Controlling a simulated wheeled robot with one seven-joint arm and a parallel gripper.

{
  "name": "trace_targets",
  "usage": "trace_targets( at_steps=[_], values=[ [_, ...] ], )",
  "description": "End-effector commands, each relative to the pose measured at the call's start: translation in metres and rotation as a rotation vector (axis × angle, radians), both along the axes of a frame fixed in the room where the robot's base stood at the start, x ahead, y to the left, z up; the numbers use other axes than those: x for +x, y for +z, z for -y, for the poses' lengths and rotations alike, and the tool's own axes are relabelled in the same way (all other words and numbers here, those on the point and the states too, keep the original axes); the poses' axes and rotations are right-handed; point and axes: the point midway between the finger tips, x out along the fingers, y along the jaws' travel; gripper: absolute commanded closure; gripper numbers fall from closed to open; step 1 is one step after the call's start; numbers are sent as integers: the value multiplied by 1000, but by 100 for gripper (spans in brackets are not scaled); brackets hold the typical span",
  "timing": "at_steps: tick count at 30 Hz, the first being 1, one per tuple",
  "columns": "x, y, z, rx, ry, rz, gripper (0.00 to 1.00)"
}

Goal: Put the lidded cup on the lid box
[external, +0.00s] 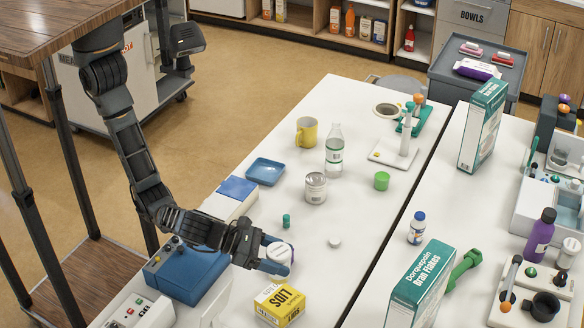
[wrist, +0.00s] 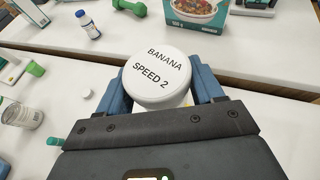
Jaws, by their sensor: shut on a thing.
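The lidded cup (external: 282,253) is held in my gripper (external: 275,256), over the near part of the white table. In the wrist view the cup's round white lid (wrist: 158,75) reads "BANANA SPEED 2" and sits between the two blue fingers. The lid hides most of the cup's body. The box is not seen in the wrist view.
A blue device with knobs (external: 187,270) stands left of my gripper. A small teal bottle (external: 286,221), a white disc (external: 334,242) and a can (external: 316,188) stand beyond it. A bran flakes box (external: 420,285) stands to the right. The table between is mostly clear.

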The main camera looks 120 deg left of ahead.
Motion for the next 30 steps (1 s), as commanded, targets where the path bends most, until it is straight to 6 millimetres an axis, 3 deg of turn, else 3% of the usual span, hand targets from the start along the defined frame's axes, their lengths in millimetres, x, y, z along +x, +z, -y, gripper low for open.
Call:
trace_targets(
  at_steps=[4,11,18,30],
  values=[
    [0,-27,0,0,1,-3,72],
    [0,-44,0,-1,0,0,72],
    [0,-75,-1,1,1,-2,72],
    [0,-80,0,-1,0,0,72]
  ],
)
